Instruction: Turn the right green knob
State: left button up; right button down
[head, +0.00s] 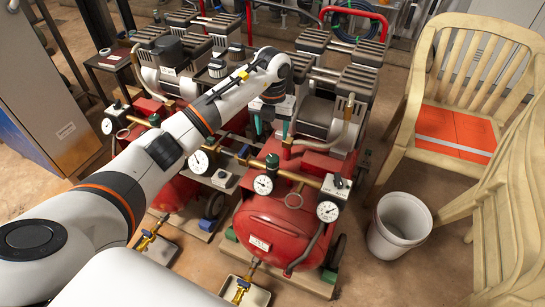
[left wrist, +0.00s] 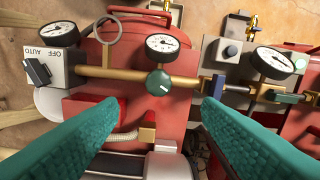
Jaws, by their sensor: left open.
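The right green knob (head: 272,160) is on the brass pipe of the right red compressor, beside a round gauge (head: 263,185). In the left wrist view the round dark green knob (left wrist: 158,82), with a pale mark on its face, is centred between my fingers. My left gripper (head: 271,129) is open and empty, above and behind the knob in the head view. Its teal fingers (left wrist: 160,102) spread to either side in the wrist view, and I see no contact with the knob. My right gripper is not in view.
A switch box (head: 336,187) and a second gauge (head: 328,211) flank the knob's pipe on the right. A metal ring (head: 293,200) projects nearby. The left compressor's gauge (head: 198,160) is close on the left. A white bucket (head: 400,224) and a chair (head: 455,120) stand at right.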

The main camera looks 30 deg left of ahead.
aim_at(273, 157)
pick_arm(q)
notch_tip(273, 157, down, 10)
jog(key=shift+d+r+b, duration=0.1)
jog(key=shift+r+b, duration=0.05)
jog(key=shift+b, duration=0.6)
jog(key=shift+f, duration=0.85)
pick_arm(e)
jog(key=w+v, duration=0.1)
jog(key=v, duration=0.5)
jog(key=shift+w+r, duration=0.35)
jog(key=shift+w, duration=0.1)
pick_arm(q)
jog(key=c, duration=1)
